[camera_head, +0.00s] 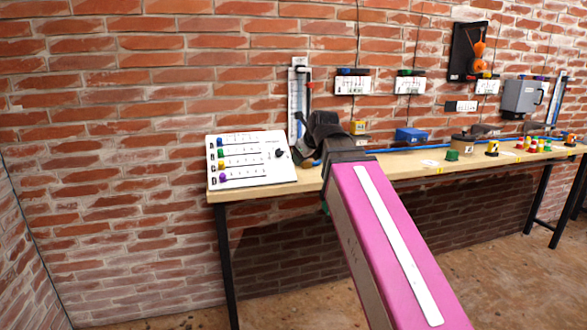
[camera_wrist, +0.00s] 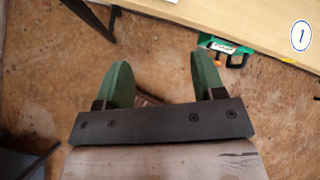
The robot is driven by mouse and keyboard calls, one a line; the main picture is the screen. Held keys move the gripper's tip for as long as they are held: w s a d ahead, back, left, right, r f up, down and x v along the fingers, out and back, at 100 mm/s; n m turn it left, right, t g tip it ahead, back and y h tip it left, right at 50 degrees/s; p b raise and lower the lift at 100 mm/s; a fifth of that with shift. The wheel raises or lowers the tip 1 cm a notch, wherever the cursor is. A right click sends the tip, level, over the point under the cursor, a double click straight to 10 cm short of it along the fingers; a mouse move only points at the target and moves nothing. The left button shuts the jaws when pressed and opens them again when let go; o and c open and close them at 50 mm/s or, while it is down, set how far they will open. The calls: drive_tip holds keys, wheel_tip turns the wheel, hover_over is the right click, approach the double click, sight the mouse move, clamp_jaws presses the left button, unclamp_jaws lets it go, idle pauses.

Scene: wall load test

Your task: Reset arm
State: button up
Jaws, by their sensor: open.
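My gripper shows in the wrist view (camera_wrist: 162,85) with its two green fingers spread apart. Nothing is between the fingers; brown floor lies beyond them. In the head view my pink arm reaches from the lower right toward the table's front edge, and its dark end covers part of the table. The fingers are mostly hidden there. The wooden table (camera_head: 400,172) stands against the brick wall. Its edge also shows at the top right of the wrist view (camera_wrist: 265,22), apart from the fingers.
A white panel (camera_head: 262,165) with coloured knobs stands at the table's left end. A blue box (camera_head: 411,135), a green piece (camera_head: 452,155) and several small coloured items stand farther right. A grey box (camera_head: 522,97) hangs on the wall. A green clamp-like item (camera_wrist: 228,48) is at the table edge.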

drive_tip(key=d+f+n+g+h, duration=0.1)
drive_tip(key=d+f+n, duration=0.25)
drive_tip(key=f, duration=0.45)
drive_tip(key=d+f+n+g, duration=0.2)
drive_tip(key=f+n, duration=0.3)
drive_tip(key=f, duration=0.2)
drive_tip(key=d+f+n+g+h, duration=0.15)
drive_tip(key=f+n, duration=0.25)
drive_tip(key=f, duration=0.4)
drive_tip(key=s+d+f+n+g, duration=0.1)
drive_tip(key=s+d+f+n, duration=0.1)
drive_tip(key=f+n, duration=0.3)
drive_tip(key=s+d+f+n+g, duration=0.1)
drive_tip(key=s+d+f+n, duration=0.2)
drive_tip(key=f, duration=0.7)
drive_tip(key=s+d+f+n+g, duration=0.2)
drive_tip(key=s+d+f+n, duration=0.1)
drive_tip(key=s+f+n, duration=0.3)
drive_tip(key=shift+s+d+f+n+h, duration=0.2)
drive_tip(key=shift+f+n+h, duration=0.2)
drive_tip(key=shift+f, duration=0.25)
